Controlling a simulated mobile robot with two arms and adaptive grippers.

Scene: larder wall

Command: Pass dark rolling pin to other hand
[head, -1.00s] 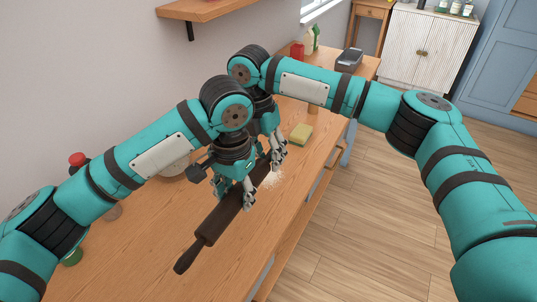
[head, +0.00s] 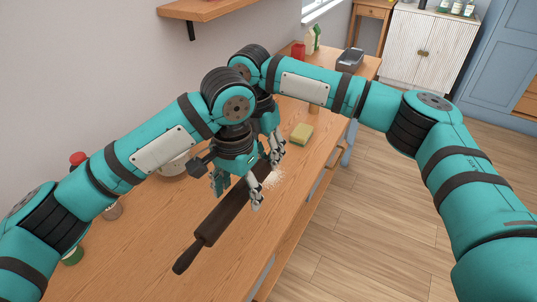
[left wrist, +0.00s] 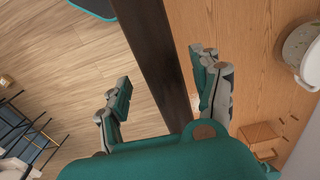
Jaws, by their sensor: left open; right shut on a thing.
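The dark rolling pin (head: 216,224) is held above the wooden counter, its near handle pointing to the lower left. My left gripper (head: 238,194) is open, with its fingers on either side of the pin's body. In the left wrist view the pin (left wrist: 156,42) runs between the spread fingers of my left gripper (left wrist: 165,92), with a gap visible on the left side. My right gripper (head: 275,152) is shut on the pin's far part, and my left arm partly hides it.
A yellow sponge (head: 302,133) and white powder (head: 272,180) lie on the counter (head: 150,253). A pale pot (head: 173,163) stands by the wall, partly hidden by my left arm. A grey tray (head: 350,59) and bottles (head: 312,40) are at the far end.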

